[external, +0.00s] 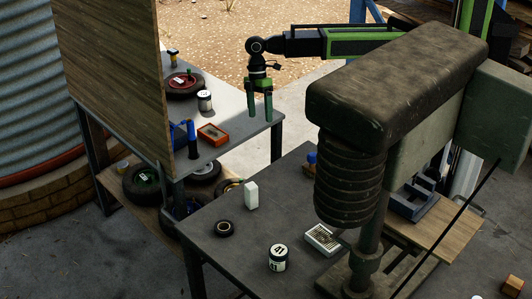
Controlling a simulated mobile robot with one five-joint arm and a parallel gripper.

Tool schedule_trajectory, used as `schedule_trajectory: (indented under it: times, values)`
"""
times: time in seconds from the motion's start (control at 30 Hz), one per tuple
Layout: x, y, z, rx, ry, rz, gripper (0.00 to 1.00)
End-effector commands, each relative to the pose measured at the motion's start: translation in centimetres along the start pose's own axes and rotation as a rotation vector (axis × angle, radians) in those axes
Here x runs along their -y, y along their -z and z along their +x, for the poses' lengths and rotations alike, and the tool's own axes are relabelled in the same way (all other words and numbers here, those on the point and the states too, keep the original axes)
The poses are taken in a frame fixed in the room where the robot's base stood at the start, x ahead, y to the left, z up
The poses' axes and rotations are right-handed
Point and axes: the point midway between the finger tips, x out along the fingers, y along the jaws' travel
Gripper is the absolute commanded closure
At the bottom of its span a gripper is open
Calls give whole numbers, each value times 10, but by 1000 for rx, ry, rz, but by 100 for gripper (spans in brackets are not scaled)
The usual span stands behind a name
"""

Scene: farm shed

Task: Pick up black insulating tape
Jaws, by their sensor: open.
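A small black ring with a pale centre, which looks like the black insulating tape (226,229), lies flat near the left edge of the dark front table (200,210). Nothing covers it. My gripper (260,117) is green, points down and is open and empty. It hangs near the right end of the grey back table (228,136), well above and behind the tape in the picture and far from touching it.
A white block (251,195) stands close to the tape. A white labelled can (278,258) and a pale grated box (323,240) are to its right. A large drill-press-like machine (400,95) blocks the right side. A wooden panel (115,80) rises at left.

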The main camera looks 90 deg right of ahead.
Motion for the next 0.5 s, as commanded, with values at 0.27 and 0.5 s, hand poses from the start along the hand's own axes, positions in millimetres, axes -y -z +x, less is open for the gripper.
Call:
schedule_trajectory:
  times: [0.27,0.5]
  values:
    - [115,210,126,-320,412,-983,20]
    - [170,294,170,-628,542,-1197,20]
